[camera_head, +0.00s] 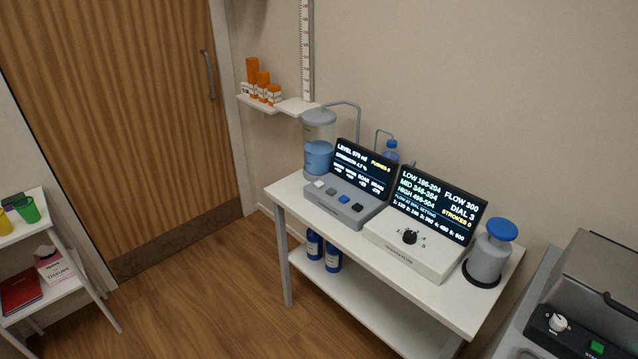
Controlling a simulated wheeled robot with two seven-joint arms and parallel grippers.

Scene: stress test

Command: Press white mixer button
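The mixer is a grey box (325,205) with a dark tilted screen (362,168) on a white table, in the middle of the head view. Its top has a row of small buttons. The white button (319,183) is at the left end, with a grey, a blue (344,199) and a black button (357,207) to its right. The screen's top line seems to read LEVEL 970 ml and PUSHES 0. A clear tank (319,158) with blue liquid stands behind the left end. Neither of my grippers is in view, and nothing covers the buttons.
A white dial box (400,248) with a screen and a grey blue-topped pump (488,255) stand right of the mixer on the table (290,188). Blue bottles sit on its lower shelf. A grey machine (590,300) is at right, a white shelf rack (75,262) at left. Wooden floor is clear between.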

